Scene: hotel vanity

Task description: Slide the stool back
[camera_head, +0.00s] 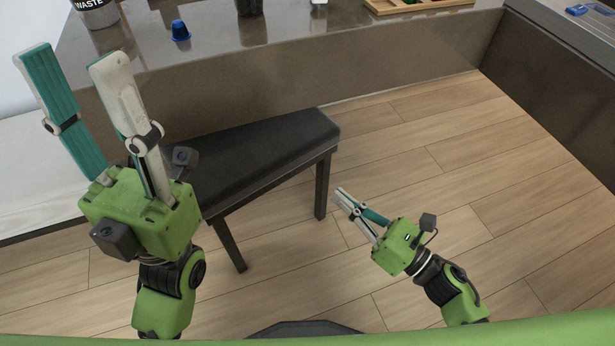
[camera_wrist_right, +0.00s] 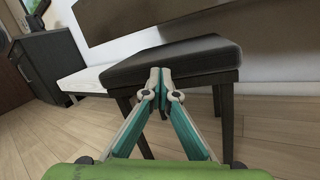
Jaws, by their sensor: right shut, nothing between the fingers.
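The stool has a black padded seat (camera_head: 265,150) and dark legs, and stands upright on the floor at the counter's front, partly hidden by my left arm. It also shows in the right wrist view (camera_wrist_right: 190,60), just beyond the fingers. My left gripper (camera_head: 75,85) is open and empty, raised in front of the stool's left part. My right gripper (camera_head: 342,197) is shut and empty, low beside the stool's right front leg. In the right wrist view its fingertips (camera_wrist_right: 160,75) meet in front of the seat's edge; I cannot tell whether they touch it.
The stone vanity counter (camera_head: 340,65) runs behind the stool. On it are a waste bin (camera_head: 97,12), a blue capsule (camera_head: 180,31) and a wooden tray (camera_head: 415,5). Another counter (camera_head: 570,50) stands at the right. The wood floor (camera_head: 450,150) to the stool's right is clear.

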